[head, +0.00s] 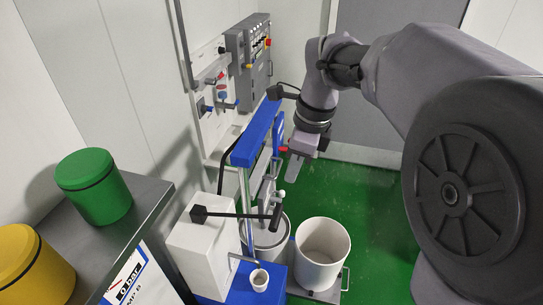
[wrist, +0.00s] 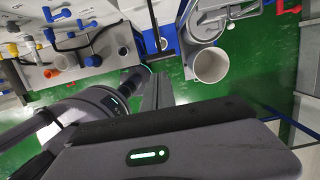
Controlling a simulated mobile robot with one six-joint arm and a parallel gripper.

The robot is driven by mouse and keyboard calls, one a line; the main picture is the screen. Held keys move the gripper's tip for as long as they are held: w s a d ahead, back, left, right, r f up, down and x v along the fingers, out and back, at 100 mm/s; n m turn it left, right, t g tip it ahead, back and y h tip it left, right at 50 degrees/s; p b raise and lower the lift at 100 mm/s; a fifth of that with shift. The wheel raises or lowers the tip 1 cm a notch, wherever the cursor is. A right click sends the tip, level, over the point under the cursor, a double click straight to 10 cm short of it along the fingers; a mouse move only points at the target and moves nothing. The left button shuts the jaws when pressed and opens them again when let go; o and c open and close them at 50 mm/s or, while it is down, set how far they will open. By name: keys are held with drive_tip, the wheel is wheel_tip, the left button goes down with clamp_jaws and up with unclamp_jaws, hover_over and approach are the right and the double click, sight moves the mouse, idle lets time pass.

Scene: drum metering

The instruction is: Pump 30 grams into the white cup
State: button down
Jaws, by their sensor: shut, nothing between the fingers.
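The small white cup (head: 260,281) stands upright on a blue platform (head: 222,299), at the lower middle of the head view. Its inside looks pale; I cannot tell whether it holds any liquid. A dark lever bar (head: 240,215) reaches right from this unit to a black grip (head: 276,216). My gripper (head: 292,170) is shut and empty, pointing down beside the blue post, above and apart from the lever grip.
The blue frame (head: 256,132) stands close to my gripper. Green (head: 95,187) and yellow (head: 30,265) containers sit left. Green floor is free at right.

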sight(277, 216)
drive_tip(key=shift+f, duration=0.1)
drive_tip(key=f, duration=0.4)
drive_tip(key=a+f, duration=0.1)
drive_tip(key=f, duration=0.4)
drive_tip(key=w+a+f, duration=0.1)
drive_tip(key=f, duration=0.3)
drive_tip(key=shift+a+f, duration=0.25)
drive_tip(key=shift+f, duration=0.1)
